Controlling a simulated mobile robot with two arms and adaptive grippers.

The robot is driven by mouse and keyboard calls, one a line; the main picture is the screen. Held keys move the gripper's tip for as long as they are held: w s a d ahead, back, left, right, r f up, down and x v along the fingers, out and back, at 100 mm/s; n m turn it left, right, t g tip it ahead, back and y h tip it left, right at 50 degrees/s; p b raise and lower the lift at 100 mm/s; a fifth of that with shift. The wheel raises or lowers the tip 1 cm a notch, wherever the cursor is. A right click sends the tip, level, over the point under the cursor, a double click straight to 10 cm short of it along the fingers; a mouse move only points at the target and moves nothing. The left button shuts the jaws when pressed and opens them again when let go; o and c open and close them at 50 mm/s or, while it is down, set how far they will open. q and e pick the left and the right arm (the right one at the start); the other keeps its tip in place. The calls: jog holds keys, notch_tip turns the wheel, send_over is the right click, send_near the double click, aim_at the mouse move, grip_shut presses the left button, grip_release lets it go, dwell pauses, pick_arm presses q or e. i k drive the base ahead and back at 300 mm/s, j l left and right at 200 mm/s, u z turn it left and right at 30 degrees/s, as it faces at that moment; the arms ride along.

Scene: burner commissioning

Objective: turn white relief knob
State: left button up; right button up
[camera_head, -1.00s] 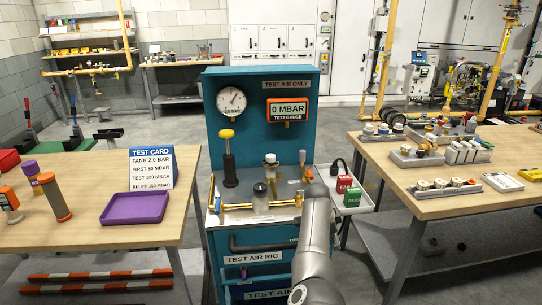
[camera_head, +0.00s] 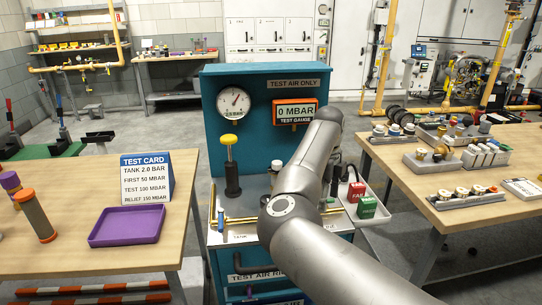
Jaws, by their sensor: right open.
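The teal test air rig (camera_head: 246,143) stands in the middle, with a round dial gauge (camera_head: 233,102) and an orange display reading 0 MBAR (camera_head: 295,111) on its back panel. A small white-topped fitting (camera_head: 276,165) shows on the rig's top, just left of my arm; I cannot tell for sure that it is the white relief knob. My right arm reaches over the rig from the lower right and bends down at its top. My right gripper (camera_head: 334,174) is mostly hidden behind my forearm, near the rig's right side; it is open. My left gripper is out of view.
A yellow-topped black hand pump (camera_head: 231,168) stands on the rig's left. A white tray with red FAIL (camera_head: 356,191) and green PASS (camera_head: 367,207) blocks is at the right. Wooden benches flank the rig; the left one holds a purple tray (camera_head: 127,225) and test card (camera_head: 146,178).

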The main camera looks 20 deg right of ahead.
aim_at(277, 165)
jog(key=i, duration=1.05)
